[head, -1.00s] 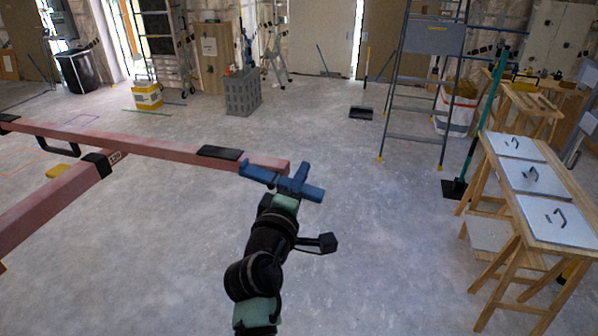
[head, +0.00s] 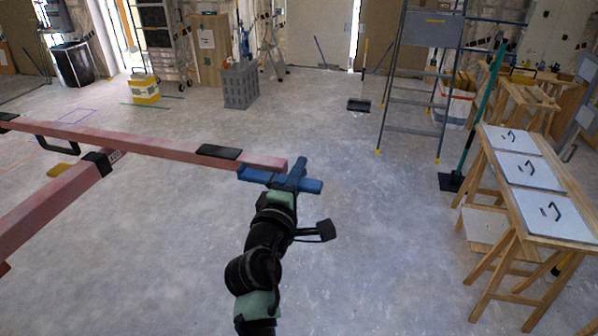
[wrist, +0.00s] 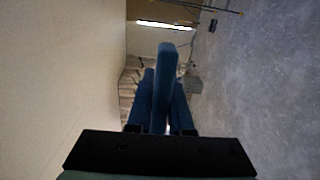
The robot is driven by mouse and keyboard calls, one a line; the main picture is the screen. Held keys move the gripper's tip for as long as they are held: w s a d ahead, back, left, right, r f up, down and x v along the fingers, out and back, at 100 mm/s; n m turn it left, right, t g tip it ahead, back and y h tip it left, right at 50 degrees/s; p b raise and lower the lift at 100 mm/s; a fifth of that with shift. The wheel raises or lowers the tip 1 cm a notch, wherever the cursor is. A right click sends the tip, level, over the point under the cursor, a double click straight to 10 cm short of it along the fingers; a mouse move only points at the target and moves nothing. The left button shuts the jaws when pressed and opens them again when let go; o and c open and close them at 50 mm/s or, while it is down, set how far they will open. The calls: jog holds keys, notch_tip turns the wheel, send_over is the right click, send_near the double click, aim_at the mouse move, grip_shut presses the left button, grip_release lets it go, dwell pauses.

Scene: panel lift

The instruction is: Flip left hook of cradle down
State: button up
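The cradle shows in the head view as a frame of dull red beams (head: 150,146) across the left side. A black bent bar (head: 57,149), perhaps a hook, hangs along the far beam at the left. I cannot tell for sure which part is the left hook. A black pad (head: 218,152) lies on the beam near its right end. My gripper (head: 268,176) has blue fingers and is at the beam's right end, overlapping it in the picture; contact cannot be told. The wrist view shows the blue fingers (wrist: 163,95) with nothing clearly between them.
A wooden trestle table (head: 540,185) with several handled pale panels stands at the right. A stepladder (head: 415,90), a green-handled broom (head: 475,125) and a grey crate (head: 240,84) stand farther back. A pale flat surface (wrist: 60,80) fills the wrist view's left. The middle floor is open.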

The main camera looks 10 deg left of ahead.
jog(key=o, duration=0.4)
jog(key=shift+s, duration=0.15)
jog(key=s+b, duration=0.4)
jog(key=s, duration=0.8)
jog(key=shift+s+a, duration=0.2)
jog(key=shift+s, duration=0.15)
